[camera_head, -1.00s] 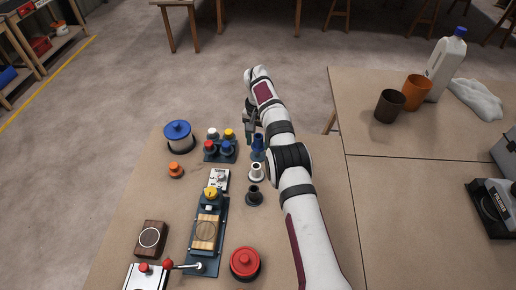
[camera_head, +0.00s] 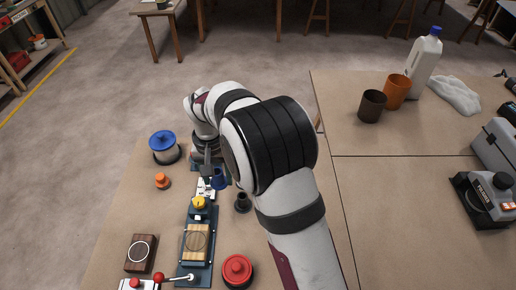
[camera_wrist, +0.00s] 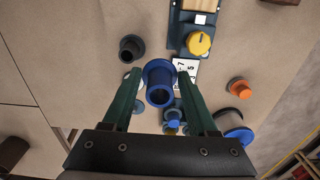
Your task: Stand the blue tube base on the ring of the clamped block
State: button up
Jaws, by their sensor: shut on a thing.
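The blue tube base (camera_head: 219,180) is a short flanged tube. My gripper (camera_head: 208,168) is shut on it, beside the white label card. In the wrist view the tube base (camera_wrist: 158,84) sits between the two green fingers of my gripper (camera_wrist: 158,95), its open end facing the camera. The clamped block (camera_head: 189,252) is pale wood with a dark ring (camera_head: 196,241) on top. It lies in a blue-grey fixture with a yellow knob (camera_head: 199,202), nearer the camera than my gripper.
A loose dark wood block (camera_head: 133,262) with a white ring lies left of the fixture. A black tube base (camera_head: 243,202) and red lidded pot (camera_head: 237,270) stand to its right. An orange piece (camera_head: 162,181) and blue-lidded pot (camera_head: 164,154) stand at left. A red-knobbed lever (camera_head: 175,278) crosses the fixture's near end.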

jog(key=n, duration=0.2)
send_near(195, 243)
jog(key=shift+d, duration=0.1)
jog(key=shift+f, duration=2.75)
jog(key=shift+f, duration=0.55)
jog(key=o, duration=1.1)
notch_tip(195, 243, up, 11)
